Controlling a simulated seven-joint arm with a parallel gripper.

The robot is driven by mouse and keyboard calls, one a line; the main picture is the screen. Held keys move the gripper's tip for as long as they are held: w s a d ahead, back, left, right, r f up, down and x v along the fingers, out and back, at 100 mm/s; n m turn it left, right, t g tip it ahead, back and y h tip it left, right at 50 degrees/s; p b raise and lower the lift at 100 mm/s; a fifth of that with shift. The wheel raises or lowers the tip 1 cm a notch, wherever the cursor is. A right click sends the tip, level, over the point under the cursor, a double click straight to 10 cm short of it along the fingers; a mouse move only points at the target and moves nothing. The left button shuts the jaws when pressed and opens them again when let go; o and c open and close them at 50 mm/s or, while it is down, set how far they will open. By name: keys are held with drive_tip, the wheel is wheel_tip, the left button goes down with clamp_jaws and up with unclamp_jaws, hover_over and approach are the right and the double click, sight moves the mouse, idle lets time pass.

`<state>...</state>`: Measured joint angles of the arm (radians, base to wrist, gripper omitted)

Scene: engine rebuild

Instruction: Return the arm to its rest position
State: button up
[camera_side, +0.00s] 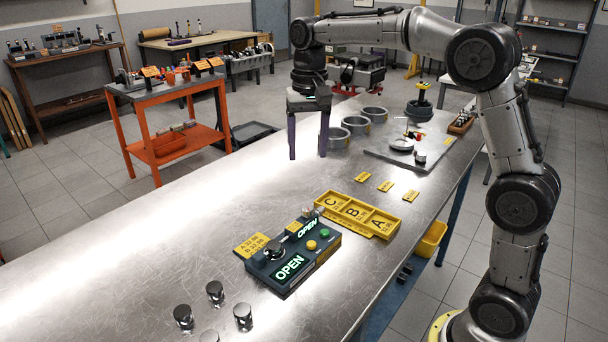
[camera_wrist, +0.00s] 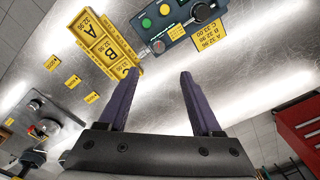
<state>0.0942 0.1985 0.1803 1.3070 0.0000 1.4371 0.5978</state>
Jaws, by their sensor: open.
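My gripper (camera_side: 308,140) hangs above the metal bench with its two purple fingers apart and nothing between them. In the wrist view the open fingers (camera_wrist: 157,98) point toward the bare bench top (camera_wrist: 218,62). My arm arches in from the right side of the side view. The gripper is clear of the parts on the bench, left of the three grey rings (camera_side: 356,125).
A yellow tray marked A, B, C (camera_side: 357,214) and a dark control box with green OPEN displays (camera_side: 292,256) lie on the bench. Several metal cylinders (camera_side: 214,292) stand at front left. A grey plate (camera_side: 425,149) carries small parts. The bench's left middle is bare.

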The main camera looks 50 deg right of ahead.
drive_tip(key=s+a+r+n+t, duration=0.1)
drive_tip(key=s+r, duration=0.2)
drive_tip(key=s, duration=0.4)
drive_tip(key=s+a+r+n+t, duration=0.1)
drive_tip(key=s+a+r+t, duration=0.1)
drive_tip(key=s+r, duration=0.3)
drive_tip(key=s+a+f+n+t, duration=0.1)
drive_tip(key=s+f+n, duration=0.5)
drive_tip(key=s+f, duration=0.6)
drive_tip(key=shift+s+f+t, duration=0.25)
drive_tip(key=shift+s+t, duration=0.45)
drive_tip(key=shift+s, duration=0.4)
